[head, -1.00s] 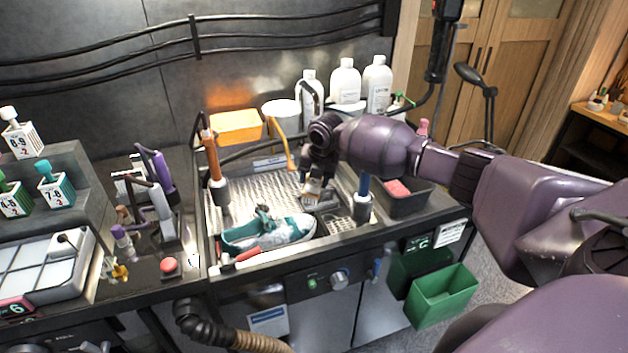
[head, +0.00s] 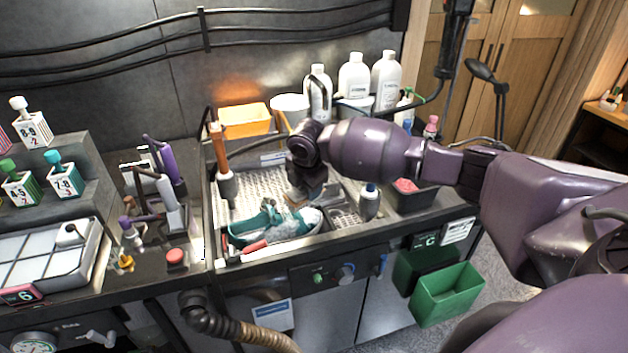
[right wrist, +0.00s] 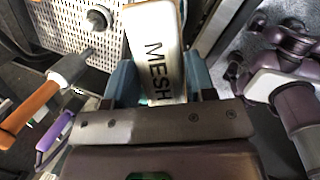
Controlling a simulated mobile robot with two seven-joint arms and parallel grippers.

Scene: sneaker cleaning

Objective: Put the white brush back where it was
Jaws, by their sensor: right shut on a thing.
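My right gripper (head: 303,190) is low over the washing basin, just above or at the back edge of the teal and white sneaker (head: 275,222). It is shut on the white brush, whose pale body marked MESH (right wrist: 155,42) lies between the fingers in the right wrist view. In the head view the brush is mostly hidden by the gripper, and I cannot tell whether it touches the sneaker. The sneaker lies in the front of the basin on the perforated tray (head: 245,190). My left gripper is not in view.
An orange-handled tool (head: 219,150) stands at the basin's left edge. A holder with a blue-topped tool (head: 369,200) stands at its front right. White bottles (head: 353,75) line the back. Purple and white tools (head: 165,180) stand left of the basin. A green bin (head: 447,295) hangs in front.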

